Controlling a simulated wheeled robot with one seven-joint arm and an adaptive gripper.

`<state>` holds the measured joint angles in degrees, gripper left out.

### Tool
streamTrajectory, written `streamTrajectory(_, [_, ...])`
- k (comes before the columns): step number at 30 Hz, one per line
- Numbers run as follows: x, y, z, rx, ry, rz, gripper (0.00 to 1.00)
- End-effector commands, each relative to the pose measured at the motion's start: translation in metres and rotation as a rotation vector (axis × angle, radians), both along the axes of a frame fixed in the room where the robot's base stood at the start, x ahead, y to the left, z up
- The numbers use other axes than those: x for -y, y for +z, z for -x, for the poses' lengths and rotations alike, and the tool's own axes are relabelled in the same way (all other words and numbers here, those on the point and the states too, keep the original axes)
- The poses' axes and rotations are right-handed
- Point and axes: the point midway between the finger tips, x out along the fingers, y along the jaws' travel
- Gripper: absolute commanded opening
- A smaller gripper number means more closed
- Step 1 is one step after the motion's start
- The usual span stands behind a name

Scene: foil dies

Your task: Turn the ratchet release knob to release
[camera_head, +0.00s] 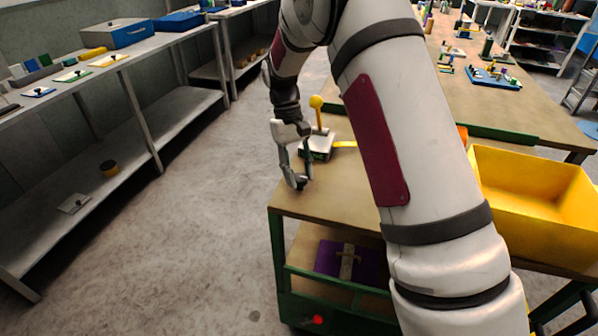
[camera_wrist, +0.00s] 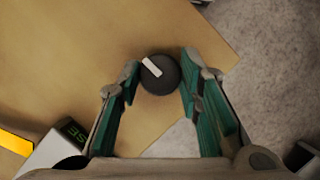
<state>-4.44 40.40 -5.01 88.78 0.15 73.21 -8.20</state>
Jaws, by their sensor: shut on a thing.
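A dark round knob (camera_wrist: 160,76) with a white pointer bar (camera_wrist: 152,67) shows in the wrist view. The bar slants from upper left to lower right. My gripper (camera_wrist: 160,80) is shut on the knob, with one green-padded finger on each side of it. In the head view my gripper (camera_head: 297,184) points down at the near left corner of the bench top, and its fingers largely hide the knob. Beside it stands a small pale device (camera_head: 317,149) with a lever topped by a yellow ball (camera_head: 317,101). In the wrist view part of it shows a dark panel with green letters (camera_wrist: 73,132).
The green-framed bench (camera_head: 340,193) has bare top around my gripper. A yellow bin (camera_head: 535,205) stands to the right, beyond my arm. A purple item (camera_head: 335,259) lies on the lower shelf. Grey shelving (camera_head: 150,150) stands to the left across open floor (camera_head: 200,210).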

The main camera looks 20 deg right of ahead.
Motion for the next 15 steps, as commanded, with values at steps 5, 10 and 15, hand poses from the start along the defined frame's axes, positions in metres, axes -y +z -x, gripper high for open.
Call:
streamTrajectory(5, [-0.0004, 0.0002, -0.0003, 0.001, 0.000, -0.001, 0.52])
streamTrajectory(10, [-0.0001, 0.0001, -0.0001, 0.000, 0.000, 0.000, 0.52])
streamTrajectory(15, [-0.0003, 0.0035, -0.0018, 0.002, 0.000, 0.000, 0.52])
